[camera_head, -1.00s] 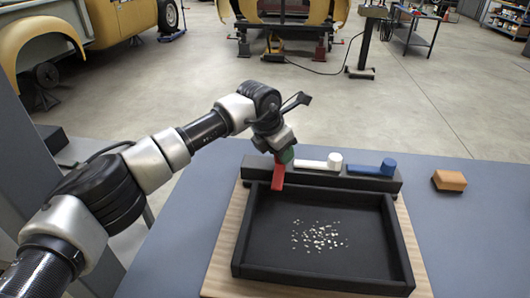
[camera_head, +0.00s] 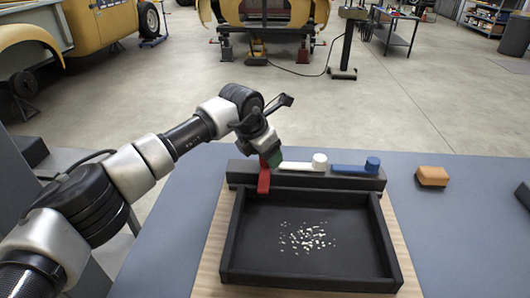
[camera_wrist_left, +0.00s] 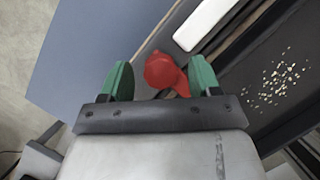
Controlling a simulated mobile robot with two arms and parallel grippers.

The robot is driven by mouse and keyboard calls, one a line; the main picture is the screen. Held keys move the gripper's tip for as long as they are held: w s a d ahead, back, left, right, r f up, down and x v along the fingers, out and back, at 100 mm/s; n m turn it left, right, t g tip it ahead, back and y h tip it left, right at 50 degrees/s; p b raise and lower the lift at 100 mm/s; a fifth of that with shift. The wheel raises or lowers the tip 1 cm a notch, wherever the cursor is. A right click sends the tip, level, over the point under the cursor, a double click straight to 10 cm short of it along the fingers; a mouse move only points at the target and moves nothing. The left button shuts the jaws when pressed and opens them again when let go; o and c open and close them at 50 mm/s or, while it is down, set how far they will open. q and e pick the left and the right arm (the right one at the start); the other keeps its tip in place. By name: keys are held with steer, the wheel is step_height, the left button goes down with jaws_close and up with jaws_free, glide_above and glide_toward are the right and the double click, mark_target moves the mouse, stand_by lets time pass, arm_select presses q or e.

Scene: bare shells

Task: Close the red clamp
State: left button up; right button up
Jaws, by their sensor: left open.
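The red clamp (camera_head: 264,180) is a lever at the left end of a black bar (camera_head: 300,178) behind a tray. Its arm points toward the viewer, over the tray's back left corner. My left gripper (camera_head: 270,157) is above its pivot end, pointing down. In the left wrist view the round red knob (camera_wrist_left: 162,70) lies between the two green fingertips, which are apart on either side of it. Contact with the fingers cannot be told. Part of the red lever is hidden behind the gripper in the wrist view.
A white clamp (camera_head: 300,166) and a blue clamp (camera_head: 352,170) lie along the bar to the right, arms pointing left. The black tray (camera_head: 232,235) holds pale bits and sits on a wooden board (camera_head: 208,270). An orange-brown block (camera_head: 432,177) lies right. The table around is mostly clear.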

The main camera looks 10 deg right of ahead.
arm_select(q)
steer(key=v, duration=1)
steer(key=shift+r+b, duration=0.35)
steer(key=shift+a, duration=0.15)
